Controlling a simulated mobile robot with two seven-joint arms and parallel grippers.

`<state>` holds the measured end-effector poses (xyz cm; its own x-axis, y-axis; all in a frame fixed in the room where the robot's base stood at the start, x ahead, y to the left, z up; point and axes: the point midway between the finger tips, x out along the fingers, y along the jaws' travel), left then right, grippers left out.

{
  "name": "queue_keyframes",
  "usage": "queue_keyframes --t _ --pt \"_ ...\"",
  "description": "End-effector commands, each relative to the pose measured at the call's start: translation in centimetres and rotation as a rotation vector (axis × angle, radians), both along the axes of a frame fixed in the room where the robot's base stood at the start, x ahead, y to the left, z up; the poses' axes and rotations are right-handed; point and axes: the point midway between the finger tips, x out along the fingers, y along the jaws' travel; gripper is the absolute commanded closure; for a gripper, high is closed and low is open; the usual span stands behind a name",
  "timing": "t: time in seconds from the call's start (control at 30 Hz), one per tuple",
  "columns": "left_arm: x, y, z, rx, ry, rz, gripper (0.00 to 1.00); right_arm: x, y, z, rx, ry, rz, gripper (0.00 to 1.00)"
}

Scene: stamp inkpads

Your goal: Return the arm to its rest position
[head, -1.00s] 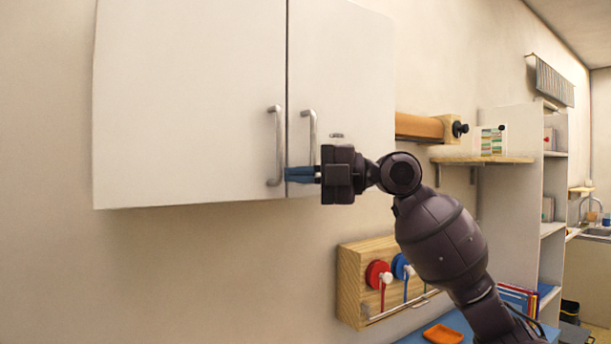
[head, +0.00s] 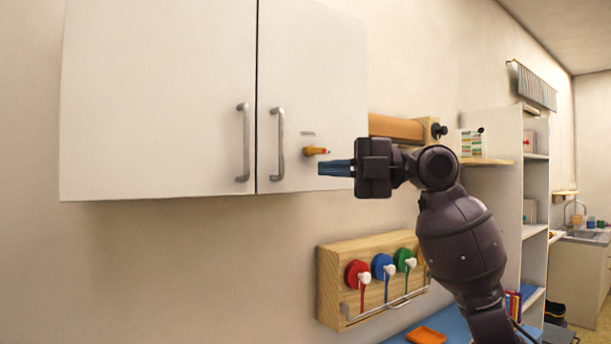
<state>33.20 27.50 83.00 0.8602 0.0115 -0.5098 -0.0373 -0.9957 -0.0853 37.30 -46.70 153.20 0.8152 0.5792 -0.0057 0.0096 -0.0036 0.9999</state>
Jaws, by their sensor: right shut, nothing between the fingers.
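My right gripper (head: 336,168) is shut, with its blue fingers together and nothing between them. It points left in front of the right part of a white wall cabinet (head: 160,100), apart from the handles. The right arm comes up from the lower right. Both cabinet doors look closed, with a left handle (head: 244,142) and a right handle (head: 279,144). A small orange-yellow piece with a red tip (head: 316,151) shows on the right door, just left of and above the fingertips. My left gripper is not in view.
A wooden wall rack (head: 330,290) with red, blue and green round pieces hangs below the cabinet. An orange tray (head: 426,336) lies on the blue surface (head: 456,323) at the bottom. A white shelf unit (head: 508,190) stands at the right.

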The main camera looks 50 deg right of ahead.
Motion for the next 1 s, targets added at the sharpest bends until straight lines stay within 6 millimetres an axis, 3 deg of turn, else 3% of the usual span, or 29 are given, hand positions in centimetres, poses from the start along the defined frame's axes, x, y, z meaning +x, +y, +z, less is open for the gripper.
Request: queue_keyframes --t 0.3,0.47,0.57,0.67,0.77,1.0 --pt "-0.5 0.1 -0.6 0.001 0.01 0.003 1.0 -1.2 -1.0 0.0 -0.001 -0.001 0.0 1.0" --pt "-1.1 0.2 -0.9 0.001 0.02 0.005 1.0 -1.1 -1.0 -0.1 0.003 0.002 -0.001 1.0" --pt "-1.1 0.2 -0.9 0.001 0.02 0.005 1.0 0.0 -1.5 -1.2 0.035 0.033 -0.021 1.0" --pt "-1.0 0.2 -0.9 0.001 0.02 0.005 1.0 2.3 -2.6 -4.1 0.117 0.102 -0.076 1.0" --pt "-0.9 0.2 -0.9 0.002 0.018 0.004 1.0 5.3 -4.2 -8.7 0.231 0.2 -0.161 1.0" --pt "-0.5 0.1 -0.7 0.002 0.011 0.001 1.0 10.5 -6.6 -22.5 0.491 0.42 -0.383 1.0"
